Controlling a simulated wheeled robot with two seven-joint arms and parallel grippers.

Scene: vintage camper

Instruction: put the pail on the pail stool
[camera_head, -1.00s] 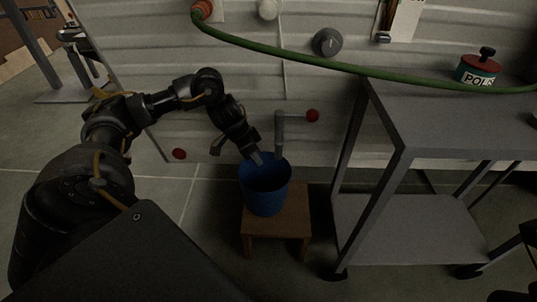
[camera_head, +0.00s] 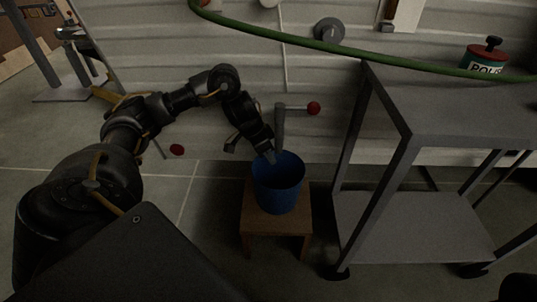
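The blue pail (camera_head: 278,190) is upright over the top of the small wooden pail stool (camera_head: 257,225). Its base looks to be on the stool top or just above it; I cannot tell which. My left gripper (camera_head: 269,156) comes down from the upper left to the pail's back rim. Its fingertips are at the rim and look closed on it, though they are partly hidden.
A grey metal cart (camera_head: 415,230) stands close to the right of the stool. A pipe with a red knob (camera_head: 313,108) juts from the camper wall just behind the pail. A green hose (camera_head: 400,65) crosses above. The floor left of the stool is clear.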

